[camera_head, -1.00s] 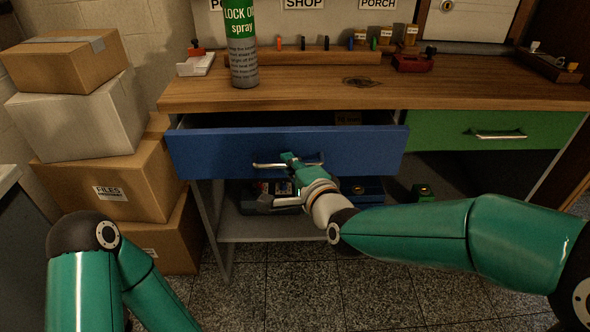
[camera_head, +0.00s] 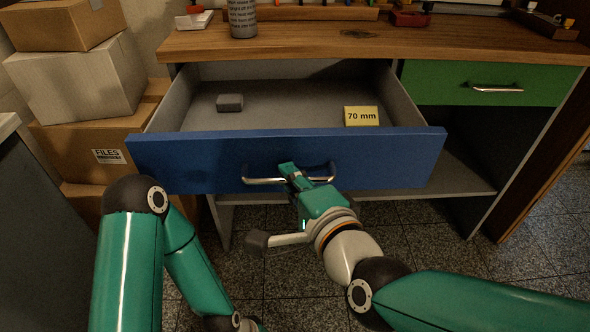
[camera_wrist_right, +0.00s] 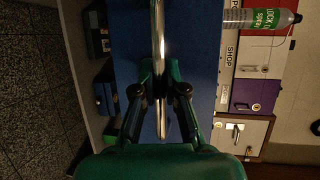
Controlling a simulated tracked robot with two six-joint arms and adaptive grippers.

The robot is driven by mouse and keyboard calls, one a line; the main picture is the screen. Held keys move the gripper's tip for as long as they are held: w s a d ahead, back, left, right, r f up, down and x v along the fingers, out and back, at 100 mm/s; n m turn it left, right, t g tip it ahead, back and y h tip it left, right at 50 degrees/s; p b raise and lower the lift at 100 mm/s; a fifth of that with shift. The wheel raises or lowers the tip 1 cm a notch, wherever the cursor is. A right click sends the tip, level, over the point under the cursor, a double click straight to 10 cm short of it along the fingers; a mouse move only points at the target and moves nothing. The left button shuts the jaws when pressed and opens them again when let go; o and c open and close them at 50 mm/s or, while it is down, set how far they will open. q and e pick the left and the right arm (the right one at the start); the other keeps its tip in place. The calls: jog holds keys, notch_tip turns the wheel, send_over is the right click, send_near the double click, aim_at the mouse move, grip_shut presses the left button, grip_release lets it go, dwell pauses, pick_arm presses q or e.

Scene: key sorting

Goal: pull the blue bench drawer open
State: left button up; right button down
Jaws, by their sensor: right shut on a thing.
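The blue bench drawer (camera_head: 400,160) is pulled well out, and its inside shows from above. A grey block (camera_head: 230,102) lies at the left in it, and a yellow "70 mm" label or block (camera_head: 361,116) is at the right. My right gripper (camera_head: 289,172) is shut on the silver bar handle (camera_head: 262,181) near its middle. In the right wrist view, the fingers (camera_wrist_right: 160,92) close around the handle (camera_wrist_right: 158,35) before the blue front (camera_wrist_right: 200,45). My left arm is at lower left; its gripper is out of view.
The wooden bench top (camera_head: 310,42) holds a spray can (camera_head: 242,18) above the drawer. A shut green drawer (camera_head: 440,85) is to the right. Stacked boxes (camera_head: 75,82) stand at the left. A lower shelf (camera_head: 455,180) is under the bench.

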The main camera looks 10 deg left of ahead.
jog(key=shift+s+f, duration=0.2)
jog(key=shift+f, duration=0.1)
jog(key=c, duration=1.5)
grip_release()
jog(key=shift+r, duration=0.15)
jog(key=v, duration=0.7)
jog(key=shift+s+d, duration=0.1)
jog(key=shift+d, duration=0.05)
